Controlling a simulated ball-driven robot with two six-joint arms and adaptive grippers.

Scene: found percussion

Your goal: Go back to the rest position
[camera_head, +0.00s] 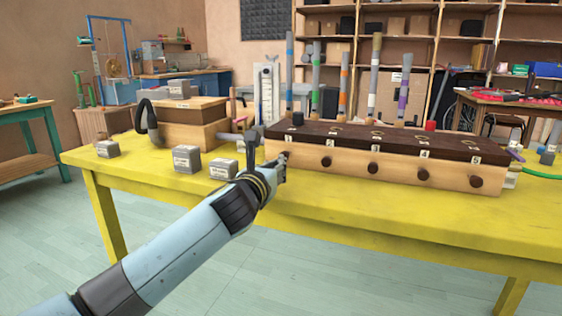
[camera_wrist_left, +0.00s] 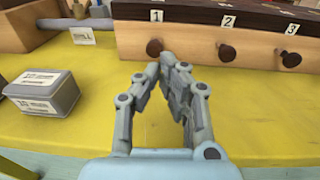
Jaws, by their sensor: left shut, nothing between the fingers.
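My left gripper (camera_head: 280,170) is shut and empty in the head view, in front of the left end of a long wooden box with a dark top (camera_head: 375,143). In the left wrist view its fingertips (camera_wrist_left: 165,65) meet just below and right of the knob numbered 1 (camera_wrist_left: 154,47). I cannot tell whether the fingers touch the box. The knobs numbered 2 (camera_wrist_left: 227,53) and 3 (camera_wrist_left: 291,58) stand further right on the box front. My right gripper does not show in either view.
The box stands on a yellow table (camera_head: 400,216). Grey labelled blocks (camera_head: 187,158) lie left of my gripper, with a stacked wooden box (camera_head: 190,112) behind them. Coloured upright tubes (camera_head: 374,75) stand behind the long box. The table front to the right is clear.

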